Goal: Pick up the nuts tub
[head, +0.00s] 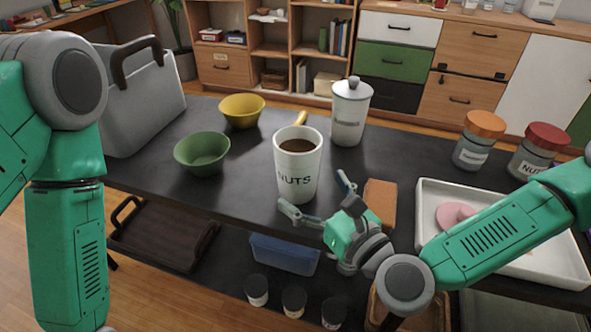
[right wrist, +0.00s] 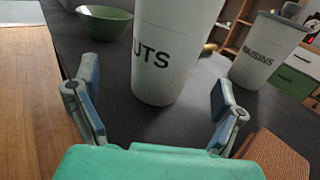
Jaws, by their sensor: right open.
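The nuts tub (head: 298,165) is a tall white open cup with "NUTS" on its side and brown contents at the top. It stands upright on the dark table. My right gripper (head: 318,197) is open in front of the tub, low over the table near its base. In the right wrist view the tub (right wrist: 172,50) stands ahead of and between the spread fingers (right wrist: 157,105), with a gap to each. The tub's top is cut off there. Of my left arm only the links show in the head view; its gripper is out of sight.
A lidded white canister (head: 348,115) stands behind the tub. A green bowl (head: 202,153) and a yellow bowl (head: 242,110) are to the left. A brown block (head: 380,203) lies beside my right gripper. A white tray (head: 428,195) and jars (head: 478,140) are to the right.

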